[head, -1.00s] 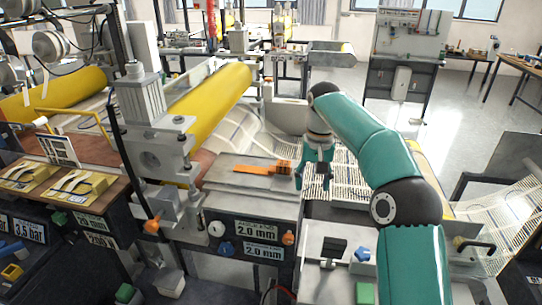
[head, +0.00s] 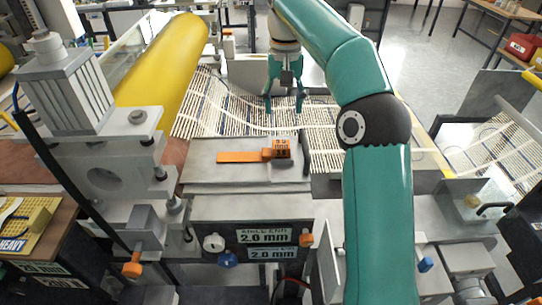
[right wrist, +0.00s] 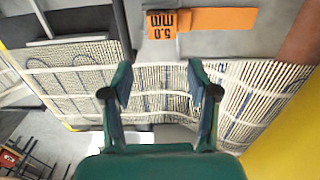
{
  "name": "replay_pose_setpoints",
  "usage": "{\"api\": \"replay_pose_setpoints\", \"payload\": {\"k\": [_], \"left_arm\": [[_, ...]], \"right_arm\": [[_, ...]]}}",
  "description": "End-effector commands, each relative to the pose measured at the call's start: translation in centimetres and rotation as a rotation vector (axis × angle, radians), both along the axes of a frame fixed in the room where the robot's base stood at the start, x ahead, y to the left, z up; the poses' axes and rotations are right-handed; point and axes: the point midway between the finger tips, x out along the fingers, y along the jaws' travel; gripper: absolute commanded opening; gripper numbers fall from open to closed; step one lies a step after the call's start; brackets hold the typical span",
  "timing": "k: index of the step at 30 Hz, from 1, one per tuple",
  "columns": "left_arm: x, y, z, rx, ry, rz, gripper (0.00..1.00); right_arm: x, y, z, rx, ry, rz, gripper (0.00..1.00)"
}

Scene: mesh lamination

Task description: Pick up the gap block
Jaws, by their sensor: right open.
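The gap block (head: 282,150) is an orange block with a long flat orange tongue to its left. It lies on a grey metal plate (head: 205,174) on top of the machine. In the right wrist view the gap block (right wrist: 163,23) is at the top and reads "5.0 mm" upside down. My right gripper (head: 284,106) is open and empty. It hangs above the mesh, behind the block and apart from it. In the right wrist view its two fingers (right wrist: 161,88) are spread, with mesh below them. My left gripper is not in view.
White mesh (head: 225,115) spreads behind the plate. A yellow roller (head: 165,65) and a grey actuator housing (head: 65,95) stand to the left. A thin dark upright edge (head: 306,150) is just right of the block.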

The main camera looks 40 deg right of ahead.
Motion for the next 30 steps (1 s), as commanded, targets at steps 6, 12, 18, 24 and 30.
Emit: {"api": "replay_pose_setpoints", "payload": {"k": [6,12,18,24,30], "left_arm": [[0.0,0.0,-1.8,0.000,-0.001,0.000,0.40],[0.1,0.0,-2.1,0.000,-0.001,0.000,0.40],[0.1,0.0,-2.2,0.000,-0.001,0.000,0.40],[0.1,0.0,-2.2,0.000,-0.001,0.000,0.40],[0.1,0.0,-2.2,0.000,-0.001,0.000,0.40]], "right_arm": [[0.2,0.2,-4.7,0.001,0.002,0.005,0.59],[0.4,0.4,-6.4,0.001,0.001,0.008,0.59],[0.3,0.6,-7.6,0.001,0.002,0.009,0.59],[0.1,0.8,-10.3,0.001,0.003,0.010,0.59],[0.2,0.9,-11.6,0.001,0.000,0.009,0.59]]}}
